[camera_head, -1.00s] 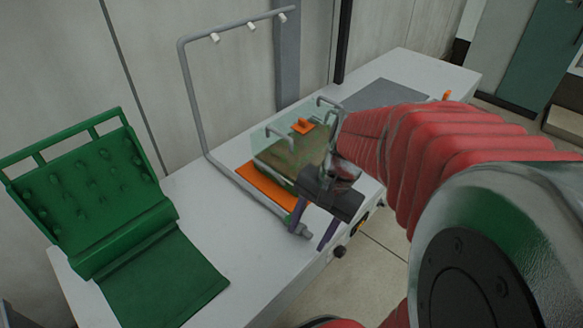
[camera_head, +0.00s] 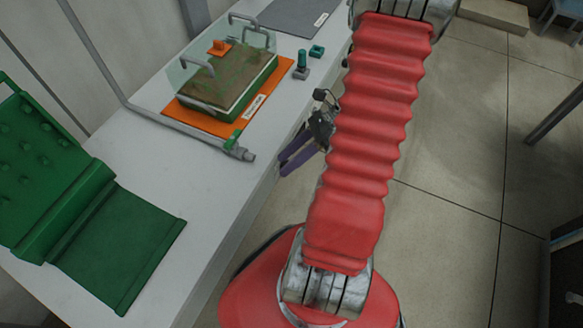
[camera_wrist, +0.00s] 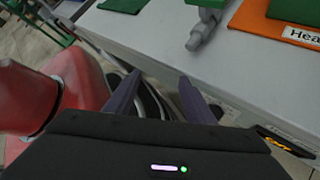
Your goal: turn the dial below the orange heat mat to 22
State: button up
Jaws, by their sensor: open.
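The orange heat mat (camera_head: 203,119) lies on the white bench under a covered seed tray (camera_head: 232,88). Its corner and label also show at the top right of the wrist view (camera_wrist: 256,22). My gripper (camera_head: 284,164) is open and empty, with purple fingers off the bench's front edge, short of the mat. In the wrist view the fingers (camera_wrist: 160,80) are apart, with nothing between them. A dark panel with yellow-orange marks (camera_wrist: 286,141) sits on the bench front, right of the fingers. I cannot make out a dial or its numbers; the head view hides that face.
A grey pipe (camera_head: 190,129) ends near the bench edge with a green lever (camera_head: 233,140). A green stand (camera_head: 120,250) is at the left.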

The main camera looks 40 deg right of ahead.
jog(key=s+d+f+m+t+h, duration=0.2)
jog(key=s+d+f+m+t, duration=0.2)
jog(key=f+m, duration=0.4)
jog(key=s+d+f+m+t+h, duration=0.2)
jog(key=s+d+f+m+t, duration=0.3)
jog(key=m+t, duration=0.4)
notch_tip(320, 180, down, 3)
jog(key=d+m, duration=0.1)
jog(key=m, duration=0.4)
jog(key=shift+t, duration=0.3)
jog(key=shift+w+r, duration=0.1)
jog(key=shift+w, duration=0.05)
jog(key=x, duration=1.3)
jog(key=shift+w, duration=0.3)
jog(key=shift+c, duration=0.5)
jog(key=c, duration=1)
